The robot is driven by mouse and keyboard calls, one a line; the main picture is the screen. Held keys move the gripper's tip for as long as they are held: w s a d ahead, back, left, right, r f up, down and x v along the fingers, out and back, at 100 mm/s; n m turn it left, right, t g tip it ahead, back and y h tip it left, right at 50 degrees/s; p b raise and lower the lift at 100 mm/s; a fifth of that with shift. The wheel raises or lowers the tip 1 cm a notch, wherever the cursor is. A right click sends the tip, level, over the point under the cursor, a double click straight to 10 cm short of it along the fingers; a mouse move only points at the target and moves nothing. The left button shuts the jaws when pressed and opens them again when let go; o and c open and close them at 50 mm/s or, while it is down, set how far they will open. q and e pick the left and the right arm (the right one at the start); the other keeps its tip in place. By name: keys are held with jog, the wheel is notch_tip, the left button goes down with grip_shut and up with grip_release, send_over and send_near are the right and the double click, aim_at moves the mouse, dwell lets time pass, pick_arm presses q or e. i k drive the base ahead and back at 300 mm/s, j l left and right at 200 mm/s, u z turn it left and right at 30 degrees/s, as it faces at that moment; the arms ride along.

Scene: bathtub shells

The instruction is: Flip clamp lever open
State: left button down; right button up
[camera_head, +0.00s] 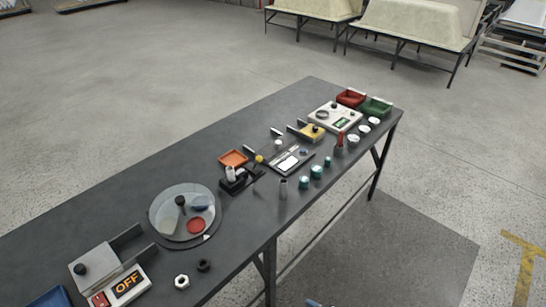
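A small black fixture (237,185) sits mid-table with a pale upright cylinder (230,173) on it. A small yellow knob (258,159) shows just behind its right end; it may be the tip of the clamp lever. The lever arm is too small to make out, so I cannot tell how it is tilted. Neither of my grippers can be made out in this view. A small blue and grey part shows at the bottom edge, too cut off to identify.
The long dark table (130,180) holds an OFF-sign device (125,285), a round glass-like plate (165,215), an orange tray (233,158), a grey panel (302,160), several teal-topped jars, a white device (345,117), and red (351,97) and green (376,107) bins.

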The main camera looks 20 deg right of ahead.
aim_at(258, 159)
jog(key=i+l, duration=0.1)
jog(key=l, duration=0.35)
jog(key=i+l, duration=0.15)
jog(key=l, duration=0.35)
jog(key=i+l, duration=0.1)
jog(key=l, duration=0.35)
jog(key=i+l, duration=0.15)
jog(key=l, duration=0.3)
jog(key=i+j, duration=0.15)
jog(key=i, duration=0.3)
